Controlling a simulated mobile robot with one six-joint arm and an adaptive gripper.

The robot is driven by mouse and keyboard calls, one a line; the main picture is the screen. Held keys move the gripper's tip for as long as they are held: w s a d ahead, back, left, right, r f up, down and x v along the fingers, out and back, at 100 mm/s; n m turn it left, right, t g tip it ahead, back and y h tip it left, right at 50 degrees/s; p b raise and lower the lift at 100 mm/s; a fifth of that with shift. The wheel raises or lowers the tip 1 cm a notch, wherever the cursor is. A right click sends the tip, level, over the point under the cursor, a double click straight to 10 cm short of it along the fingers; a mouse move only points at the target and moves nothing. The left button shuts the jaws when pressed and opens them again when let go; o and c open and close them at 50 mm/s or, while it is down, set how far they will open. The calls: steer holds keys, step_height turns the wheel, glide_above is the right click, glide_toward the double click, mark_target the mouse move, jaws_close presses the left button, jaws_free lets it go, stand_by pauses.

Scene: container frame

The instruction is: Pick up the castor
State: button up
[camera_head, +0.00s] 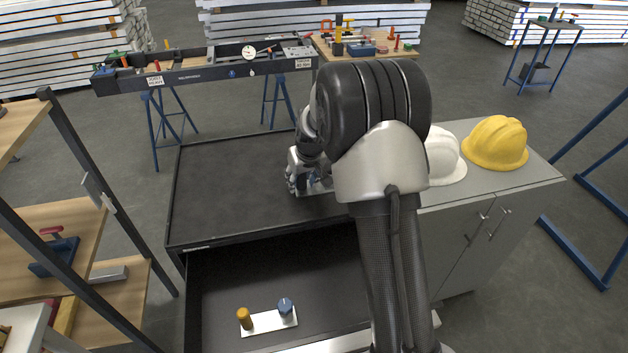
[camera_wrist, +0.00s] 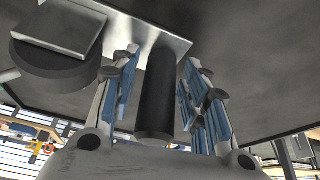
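In the wrist view a dark upright cylinder (camera_wrist: 158,95) stands between my gripper's (camera_wrist: 157,85) two blue-padded fingers. There is a small gap on each side, so the fingers look open around it and not closed on it. It stands on a pale plate (camera_wrist: 120,22). At the upper left, beside the left finger, is a dark round piece (camera_wrist: 45,65) with a light square plate (camera_wrist: 62,28) on it. I cannot tell for sure which of the two is the castor. In the head view my gripper (camera_head: 300,180) is low over the black cabinet top (camera_head: 230,190), and my arm hides most of this spot.
The drawer (camera_head: 215,285) below is open and holds a white plate (camera_head: 268,322) with an orange piece (camera_head: 244,317) and a blue piece (camera_head: 285,307). A white helmet (camera_head: 445,155) and a yellow helmet (camera_head: 496,143) sit at right. The cabinet top's left side is clear.

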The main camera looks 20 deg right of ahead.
jaws_close()
stand_by(0.4)
